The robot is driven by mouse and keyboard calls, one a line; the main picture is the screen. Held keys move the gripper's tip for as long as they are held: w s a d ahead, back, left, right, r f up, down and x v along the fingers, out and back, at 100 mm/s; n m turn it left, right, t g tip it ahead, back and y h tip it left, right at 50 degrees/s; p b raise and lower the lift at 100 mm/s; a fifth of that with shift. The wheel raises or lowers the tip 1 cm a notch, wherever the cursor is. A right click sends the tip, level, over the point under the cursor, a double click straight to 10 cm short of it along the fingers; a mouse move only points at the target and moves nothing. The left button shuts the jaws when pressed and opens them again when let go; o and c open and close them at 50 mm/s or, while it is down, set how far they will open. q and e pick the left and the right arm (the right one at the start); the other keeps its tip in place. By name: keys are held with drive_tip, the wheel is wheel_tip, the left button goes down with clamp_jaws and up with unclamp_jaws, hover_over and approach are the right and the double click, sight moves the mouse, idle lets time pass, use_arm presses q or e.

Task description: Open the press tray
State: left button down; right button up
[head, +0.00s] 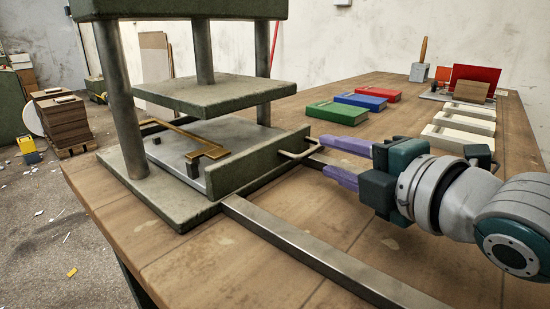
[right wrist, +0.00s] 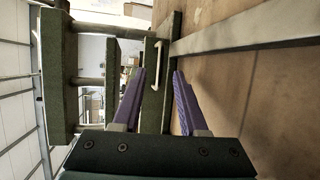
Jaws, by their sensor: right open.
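The press tray (head: 191,172) is a flat grey metal plate under the raised press plate (head: 225,94), within the press base. A brass angled piece (head: 208,152) lies on it. Its green front panel (head: 262,164) carries a pale bar handle (head: 299,152), also seen in the right wrist view (right wrist: 154,64). My right gripper (head: 325,157) is open, its purple fingers pointing at the handle from the right. In the right wrist view the handle shows between the two fingertips (right wrist: 159,73); I cannot tell whether the tips reach past it. My left gripper is not in view.
Green, blue (head: 361,101) and red books lie behind my gripper. Pale blocks (head: 458,137) line the table's right side. The tabletop between the rails is clear.

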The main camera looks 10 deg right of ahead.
sight(314, 151)
drive_tip(key=shift+b+x, duration=0.4)
drive_tip(key=shift+x, duration=1.45)
clamp_jaws()
